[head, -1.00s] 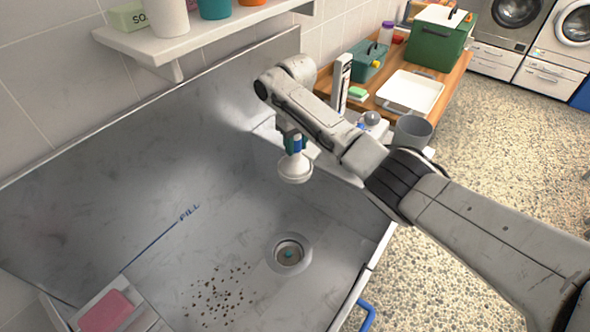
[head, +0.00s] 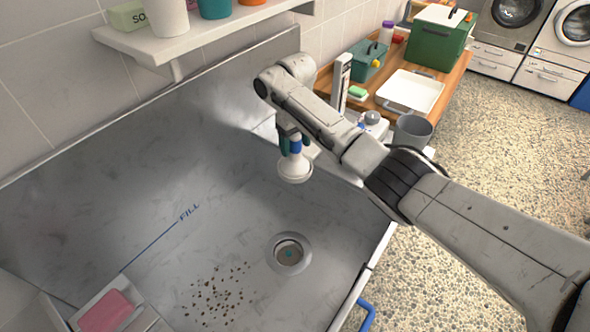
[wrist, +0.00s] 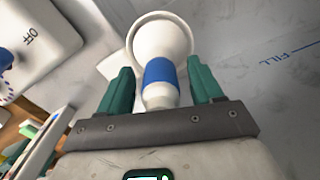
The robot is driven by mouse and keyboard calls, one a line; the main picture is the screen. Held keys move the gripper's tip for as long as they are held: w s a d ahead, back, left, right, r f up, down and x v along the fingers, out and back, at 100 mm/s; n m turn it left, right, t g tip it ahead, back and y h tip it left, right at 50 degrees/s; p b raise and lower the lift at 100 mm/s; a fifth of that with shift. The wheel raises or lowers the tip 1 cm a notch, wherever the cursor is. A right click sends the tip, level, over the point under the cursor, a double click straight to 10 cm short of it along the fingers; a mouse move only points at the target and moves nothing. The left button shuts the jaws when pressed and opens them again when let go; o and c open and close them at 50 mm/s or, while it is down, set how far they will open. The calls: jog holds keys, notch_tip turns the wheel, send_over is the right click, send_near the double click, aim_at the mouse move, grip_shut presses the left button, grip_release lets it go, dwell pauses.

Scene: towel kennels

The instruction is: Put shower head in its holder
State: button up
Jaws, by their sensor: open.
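The shower head (head: 294,168) is white with a blue band and hangs over the sink, its wide end downward in the head view. My gripper (head: 294,141) is at its handle. In the wrist view the shower head (wrist: 160,45) lies between the two green fingers of my gripper (wrist: 161,82). The fingers are apart, with a gap on each side of the blue band. I cannot make out the holder; the arm hides part of the area behind the handle, so I cannot tell what supports the shower head.
The grey sink (head: 150,190) has a drain (head: 289,253) and brown specks on its floor. Pink soap (head: 106,311) sits in a dish at the front left. A shelf (head: 200,38) overhangs the back. A grey cup (head: 412,132) and white tray (head: 410,91) stand at right.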

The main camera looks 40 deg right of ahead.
notch_tip(320, 180, up, 10)
jog(key=shift+r+b, duration=0.25)
jog(key=shift+b, duration=0.4)
